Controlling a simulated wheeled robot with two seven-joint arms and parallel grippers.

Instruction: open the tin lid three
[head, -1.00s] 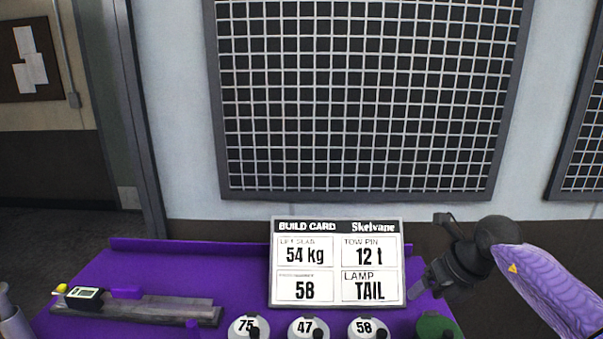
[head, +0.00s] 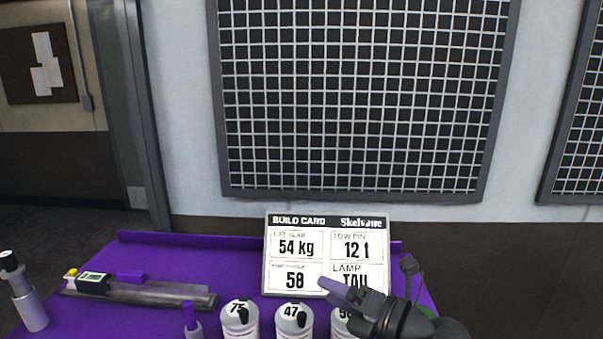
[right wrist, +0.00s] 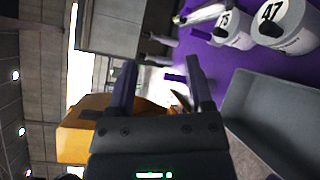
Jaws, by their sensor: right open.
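Three white tins with black-knobbed lids stand in a row at the front of the purple bench in the head view. They are marked 75 (head: 240,318), 47 (head: 294,320) and 58 (head: 341,316). The tin marked 58, third from the left, is partly hidden by my right gripper (head: 327,287). That gripper is open and empty, pointing left above this tin and in front of the build card. Its two fingers show apart in the right wrist view (right wrist: 160,78), where tins 75 (right wrist: 230,28) and 47 (right wrist: 283,25) also appear. My left gripper is out of view.
The build card (head: 295,261) stands behind the tins and reads 54 kg, 12 t, 58. A grey bar with a digital gauge (head: 92,283) lies at left. A grey cylinder (head: 30,308) stands at the left edge. The right wrist view shows a grey tray (right wrist: 265,105).

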